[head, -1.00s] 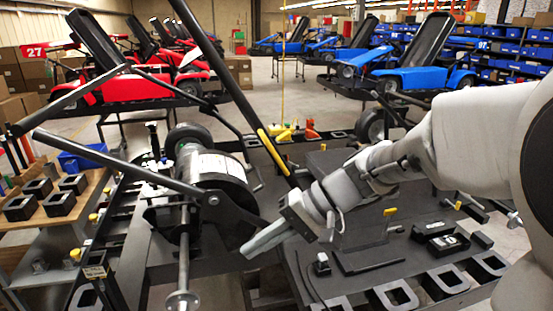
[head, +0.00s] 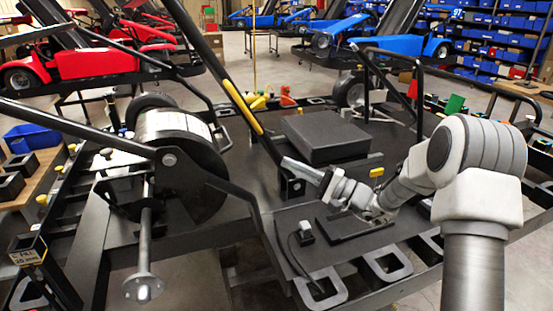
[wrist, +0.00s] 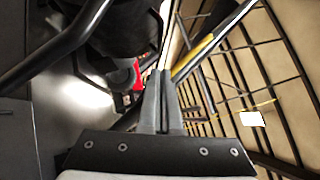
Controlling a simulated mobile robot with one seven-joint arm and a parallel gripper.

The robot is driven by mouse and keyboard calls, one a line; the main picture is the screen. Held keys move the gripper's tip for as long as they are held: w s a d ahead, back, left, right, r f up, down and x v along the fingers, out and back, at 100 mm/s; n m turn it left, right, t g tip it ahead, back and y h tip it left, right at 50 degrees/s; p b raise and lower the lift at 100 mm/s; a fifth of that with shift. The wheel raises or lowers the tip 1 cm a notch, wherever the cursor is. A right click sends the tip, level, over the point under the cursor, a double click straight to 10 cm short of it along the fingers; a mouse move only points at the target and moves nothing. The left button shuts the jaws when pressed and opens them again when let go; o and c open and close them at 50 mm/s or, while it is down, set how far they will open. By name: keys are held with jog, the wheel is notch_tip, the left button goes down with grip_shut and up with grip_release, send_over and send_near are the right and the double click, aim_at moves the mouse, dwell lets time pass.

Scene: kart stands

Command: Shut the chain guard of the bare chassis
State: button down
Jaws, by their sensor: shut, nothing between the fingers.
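The bare chassis (head: 235,205) is a black kart frame on a stand in front of me. A long black bar with a yellow sleeve (head: 243,103) slants up from its middle. A black drum-shaped housing (head: 180,135) with a silver top sits at its left. I cannot tell for sure which of these is the chain guard. My gripper (head: 287,164) is shut and empty, its fingers pointing left near the bar's lower end. In the wrist view the closed fingers (wrist: 163,90) show beside the yellow-sleeved bar (wrist: 205,48); contact cannot be told.
A flat black box (head: 325,135) lies on the chassis behind my gripper. Black tubes rise at its right (head: 415,85). A blue bin (head: 32,138) is at the left. Red (head: 95,60) and blue (head: 380,40) karts stand behind, with open floor between.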

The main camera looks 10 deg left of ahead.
jog(key=w+a+r+p, duration=0.1)
jog(key=a+r, duration=0.2)
jog(key=a, duration=0.8)
jog(key=shift+a+r+p, duration=0.3)
jog(key=shift+a+r, duration=0.05)
jog(key=shift+w, duration=0.1)
